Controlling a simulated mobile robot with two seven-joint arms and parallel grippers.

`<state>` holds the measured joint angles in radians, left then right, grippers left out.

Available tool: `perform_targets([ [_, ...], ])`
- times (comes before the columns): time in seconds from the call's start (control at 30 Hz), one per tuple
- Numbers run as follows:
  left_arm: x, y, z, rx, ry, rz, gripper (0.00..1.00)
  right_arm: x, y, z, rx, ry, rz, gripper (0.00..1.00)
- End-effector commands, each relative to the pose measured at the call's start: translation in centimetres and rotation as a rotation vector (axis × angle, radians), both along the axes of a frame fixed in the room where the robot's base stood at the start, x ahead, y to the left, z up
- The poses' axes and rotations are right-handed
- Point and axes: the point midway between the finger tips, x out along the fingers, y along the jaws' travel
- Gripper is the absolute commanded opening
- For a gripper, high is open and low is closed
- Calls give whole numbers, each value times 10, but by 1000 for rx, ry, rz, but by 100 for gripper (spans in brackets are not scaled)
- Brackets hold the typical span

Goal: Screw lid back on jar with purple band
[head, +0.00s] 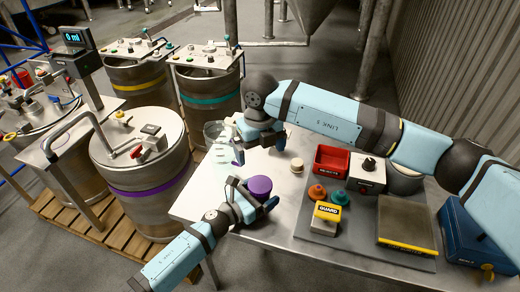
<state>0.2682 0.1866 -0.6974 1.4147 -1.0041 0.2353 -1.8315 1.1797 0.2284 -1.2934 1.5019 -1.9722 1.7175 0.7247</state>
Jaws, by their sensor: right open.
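A purple round object (261,186) is at the near left part of the steel table; I cannot tell if it is the jar's band or a lid. My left gripper (254,194) reaches in from the lower left, with its fingers on both sides of this object and seemingly closed on it. My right gripper (258,149) is open and empty above the table's far left part, pointing down. A small cream round piece (297,166) stands on the table right of it.
A red bin (331,160), a white box with a black knob (367,174), orange (317,193) and green (339,197) pieces and a yellow block (327,213) crowd the right. A purple-banded keg (143,185) stands left of the table (197,204). The table's near left is clearer.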

Motion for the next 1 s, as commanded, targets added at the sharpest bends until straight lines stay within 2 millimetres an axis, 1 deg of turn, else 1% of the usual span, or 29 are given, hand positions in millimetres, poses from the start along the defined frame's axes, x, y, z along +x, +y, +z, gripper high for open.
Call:
perform_targets([
  [0.27,0,0,0,0,0,0,92,0,0,0,0,0,0,100],
  [0.37,-3,4,-1,1,1,1,92,0,0,0,0,0,0,100],
  [0.43,-8,10,-1,1,1,0,92,0,0,0,0,0,0,100],
  [0.57,-25,29,-2,1,2,0,92,0,0,-1,0,0,0,100],
  [0.8,-61,71,-2,1,2,1,92,0,0,-4,0,0,0,100],
  [1.0,-82,96,-1,0,1,0,92,0,0,-6,0,0,0,100],
])
